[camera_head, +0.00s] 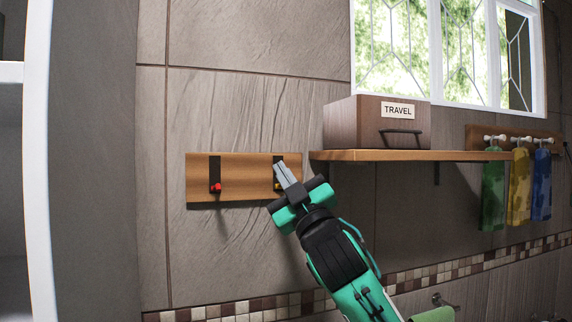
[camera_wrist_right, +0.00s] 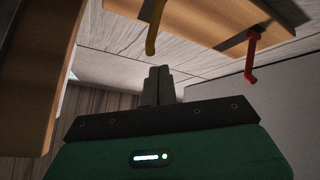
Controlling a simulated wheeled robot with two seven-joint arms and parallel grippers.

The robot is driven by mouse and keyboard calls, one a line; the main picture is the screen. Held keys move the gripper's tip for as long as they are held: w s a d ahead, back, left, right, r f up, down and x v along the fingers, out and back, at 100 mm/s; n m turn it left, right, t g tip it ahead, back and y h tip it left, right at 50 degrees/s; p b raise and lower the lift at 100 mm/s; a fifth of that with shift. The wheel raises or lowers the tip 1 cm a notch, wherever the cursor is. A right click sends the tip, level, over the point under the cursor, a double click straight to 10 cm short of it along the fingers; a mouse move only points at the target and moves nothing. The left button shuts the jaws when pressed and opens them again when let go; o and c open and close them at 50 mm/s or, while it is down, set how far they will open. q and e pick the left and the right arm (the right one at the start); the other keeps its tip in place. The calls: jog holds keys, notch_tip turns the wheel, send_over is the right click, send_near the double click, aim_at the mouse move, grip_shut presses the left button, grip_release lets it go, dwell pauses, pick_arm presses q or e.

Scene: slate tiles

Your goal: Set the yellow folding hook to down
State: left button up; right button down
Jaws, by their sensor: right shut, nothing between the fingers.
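The yellow folding hook (camera_head: 277,186) is on the right half of a wooden wall board (camera_head: 236,169), mostly hidden behind my right gripper (camera_head: 282,167) in the head view. In the right wrist view the yellow hook (camera_wrist_right: 153,28) shows as a curved bar at the top, cut off by the frame edge. I cannot tell for sure if it is folded up or down. The right gripper's fingers (camera_wrist_right: 159,72) are shut and empty, pointing toward the hook, with a visible gap in the wrist view. My left gripper is not in view.
A red hook (camera_head: 215,187) sits on the board's left half; it also shows in the wrist view (camera_wrist_right: 251,57). A wooden shelf (camera_head: 460,155) with a TRAVEL box (camera_head: 350,124) juts out right of the board.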

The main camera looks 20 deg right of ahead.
jog(key=shift+w+d+f, duration=0.3)
jog(key=shift+d+f, duration=0.35)
jog(key=shift+f, duration=0.05)
notch_tip(320, 180, down, 2)
jog(key=t+b, duration=0.1)
jog(key=b, duration=0.3)
jog(key=shift+s+n+y, duration=0.15)
jog(key=shift+n+y, duration=0.25)
jog(key=shift+r, duration=0.1)
